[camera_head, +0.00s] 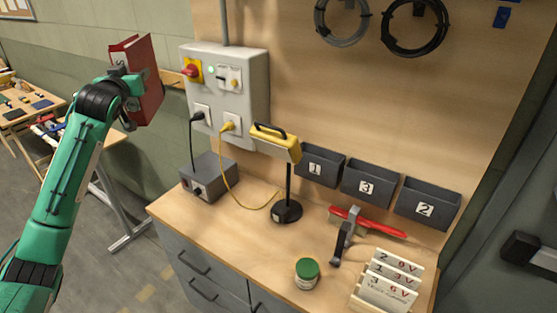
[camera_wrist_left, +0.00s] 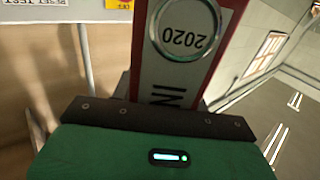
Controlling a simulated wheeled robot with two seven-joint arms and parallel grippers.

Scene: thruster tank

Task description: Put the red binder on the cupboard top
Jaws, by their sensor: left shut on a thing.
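The red binder (camera_head: 146,80) is held up in the air at the upper left of the head view. My left gripper (camera_head: 131,92) is shut on it. In the left wrist view the binder (camera_wrist_left: 222,50) stands between the jaws (camera_wrist_left: 160,105), its spine label reading "2020" upside down. The grey cupboard (camera_head: 205,267) with a wooden top (camera_head: 232,226) stands at the centre. The binder is above and to the left of that top, apart from it. My right gripper is not in view.
On the top stand a grey box (camera_head: 208,178), a yellow lamp (camera_head: 276,141) on a black stand, a green-lidded jar (camera_head: 306,273), a red-handled tool (camera_head: 370,222) and label cards (camera_head: 391,279). Bins (camera_head: 368,183) line the back. A switch box (camera_head: 228,92) hangs on the wall. The top's front left is clear.

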